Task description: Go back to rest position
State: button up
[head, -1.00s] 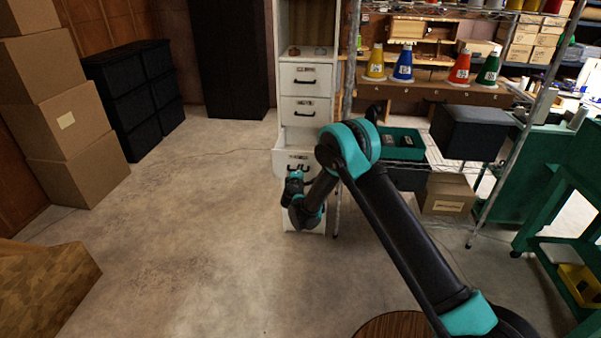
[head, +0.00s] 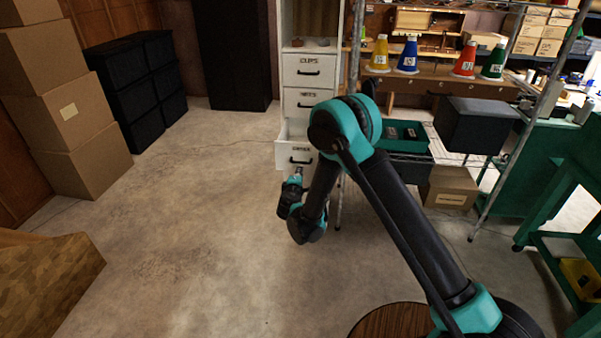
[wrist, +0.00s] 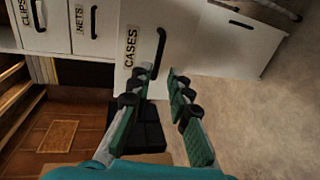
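My arm reaches out over the floor. My gripper (head: 297,180) hangs in front of the white drawer cabinet in the head view. In the wrist view its two fingers (wrist: 159,76) are apart, with nothing held between them. The drawer labelled CASES (wrist: 180,35) faces the fingertips, and in the head view this drawer (head: 295,150) juts out from the cabinet.
The upper drawers, CLIPS (head: 308,70) and NETS (head: 306,103), look shut. A wire shelf with a green bin (head: 408,136) and a dark box (head: 475,125) stands at right. A round wooden top (head: 395,322) is near my base. Open floor (head: 190,230) lies at left.

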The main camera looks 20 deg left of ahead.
dwell(0.4)
jog(key=w+d+r+m+g+h, duration=0.25)
jog(key=d+r+m, duration=0.2)
jog(key=d, duration=0.85)
jog(key=w+d+r+m+g+h, duration=0.1)
jog(key=w+d+r+m+h, duration=0.3)
jog(key=d, duration=0.8)
jog(key=s+d+r+m+g, duration=0.2)
jog(key=s+d, duration=0.3)
jog(key=d, duration=0.4)
jog(key=s+d+r+m+g, duration=0.1)
jog(key=s+d+r+m, duration=0.15)
jog(key=s+d, duration=0.55)
jog(key=s+d+f+m+g+y, duration=0.1)
jog(key=s+d+m, duration=0.3)
jog(key=s, duration=0.7)
jog(key=s+d+f+m+g+y, duration=0.1)
jog(key=s+d+f+m+g, duration=0.1)
jog(key=s+d, duration=0.7)
jog(key=s+m+g, duration=0.1)
jog(key=s, duration=0.1)
jog(key=shift+s+f+m+y, duration=0.35)
jog(key=shift+m, duration=0.05)
jog(key=shift+w+a+g, duration=0.1)
jog(key=shift+g, duration=0.15)
